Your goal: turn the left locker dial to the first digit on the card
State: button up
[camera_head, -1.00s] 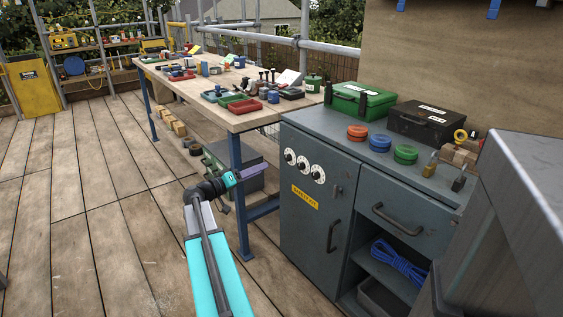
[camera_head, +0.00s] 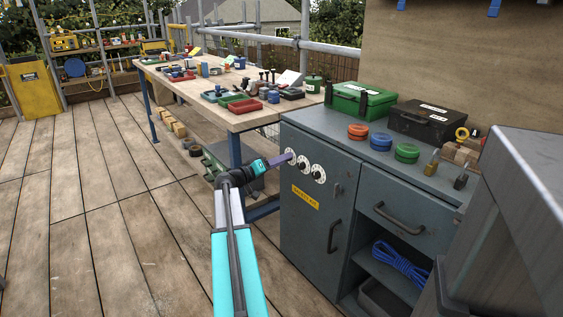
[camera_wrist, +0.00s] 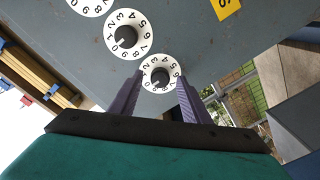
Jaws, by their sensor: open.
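The locker (camera_head: 310,210) is a grey-blue cabinet with three white dials in a slanting row on its door. The left dial (camera_head: 290,155) is at my gripper's tips. My gripper (camera_head: 282,159), with purple fingers, is open and points at that dial. In the wrist view the left dial (camera_wrist: 160,73) lies between the fingertips, with its dark knob visible between them; contact cannot be told. The middle dial (camera_wrist: 127,37) and right dial (camera_wrist: 91,4) lie up and left there. I cannot make out a card with digits for certain.
A yellow label (camera_head: 305,197) and a handle (camera_head: 334,236) are on the locker door. Coloured round tins (camera_head: 381,141), cases and padlocks stand on top. A workbench (camera_head: 215,108) with trays stands behind and left. The plank floor at left is clear.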

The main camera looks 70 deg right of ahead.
jog(key=c, duration=1)
jog(key=shift+c, duration=0.2)
jog(key=shift+r+n+p, duration=0.1)
jog(key=shift+n+p, duration=0.25)
jog(key=shift+n, duration=0.05)
jog(key=shift+n+g+y+p, duration=0.25)
jog(key=shift+n+y+p, duration=0.05)
jog(key=shift+n+p, duration=6.05)
jog(key=shift+n+g+y+p, duration=0.3)
jog(key=shift+n+p, duration=5.35)
jog(key=shift+n, duration=1.4)
jog(key=shift+f, duration=0.2)
